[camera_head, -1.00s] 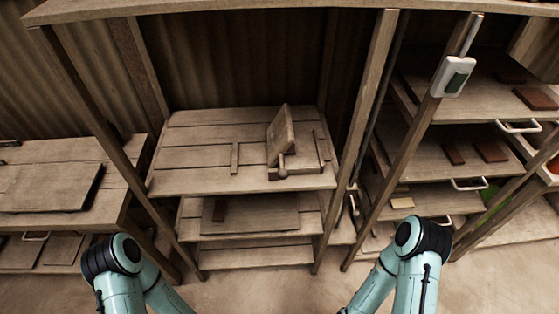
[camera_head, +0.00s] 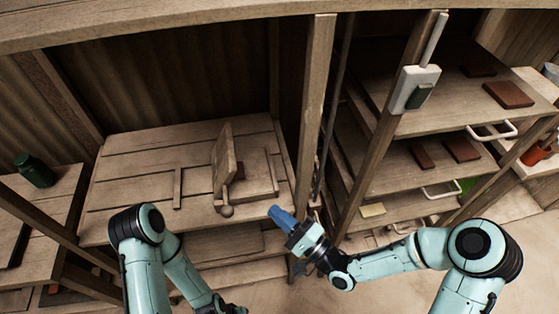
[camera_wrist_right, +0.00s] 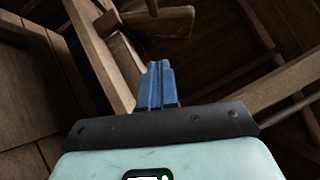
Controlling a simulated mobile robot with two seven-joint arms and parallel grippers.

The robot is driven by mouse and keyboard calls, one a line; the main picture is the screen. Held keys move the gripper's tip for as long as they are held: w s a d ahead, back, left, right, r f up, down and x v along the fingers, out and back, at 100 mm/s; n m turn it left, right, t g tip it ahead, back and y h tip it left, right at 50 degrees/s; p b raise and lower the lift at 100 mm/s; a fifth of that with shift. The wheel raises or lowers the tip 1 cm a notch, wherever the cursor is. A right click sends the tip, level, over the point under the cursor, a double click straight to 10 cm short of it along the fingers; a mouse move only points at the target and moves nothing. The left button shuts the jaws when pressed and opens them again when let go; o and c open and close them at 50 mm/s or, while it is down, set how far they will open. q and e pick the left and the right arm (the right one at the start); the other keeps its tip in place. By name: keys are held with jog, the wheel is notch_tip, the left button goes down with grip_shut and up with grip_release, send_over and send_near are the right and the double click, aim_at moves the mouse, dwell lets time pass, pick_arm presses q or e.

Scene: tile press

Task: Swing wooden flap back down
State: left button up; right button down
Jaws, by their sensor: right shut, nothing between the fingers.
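The wooden flap (camera_head: 222,158) stands raised, nearly upright, on the wooden workbench (camera_head: 140,165) in the head view. A round wooden knob (camera_head: 226,211) sits at the bench's front edge by the flap's foot. My right gripper (camera_head: 274,212), with blue fingers, is just right of the knob near the front edge, apart from the flap. It is shut and empty, and its closed fingers show in the right wrist view (camera_wrist_right: 157,75). My left gripper (camera_head: 218,307) is only partly visible at the bottom edge; its fingers are hidden.
A wooden post (camera_head: 313,120) rises right of the bench, close to my right gripper. Beyond it are shelves with dark red tiles (camera_head: 508,94) and a white switch box (camera_head: 416,88) on another post. A green jar (camera_head: 35,170) stands on the left bench.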

jog(key=y, duration=0.2)
send_near(236, 173)
pick_arm(q)
jog(key=shift+w+d+r+p, duration=0.25)
jog(key=shift+w+r+p, duration=0.75)
jog(key=shift+w+r, duration=0.2)
pick_arm(e)
jog(key=w+x, duration=0.1)
jog(key=x, duration=0.5)
jog(key=shift+f+h, duration=0.3)
jog(key=shift+f, duration=0.05)
jog(key=shift+r, duration=0.1)
pick_arm(q)
jog(key=shift+w+r, duration=0.1)
jog(key=shift+r, duration=0.05)
pick_arm(e)
jog(key=shift+s+a+r+n, duration=0.1)
jog(key=shift+a+r+n, duration=0.1)
jog(key=shift+a+n, duration=0.1)
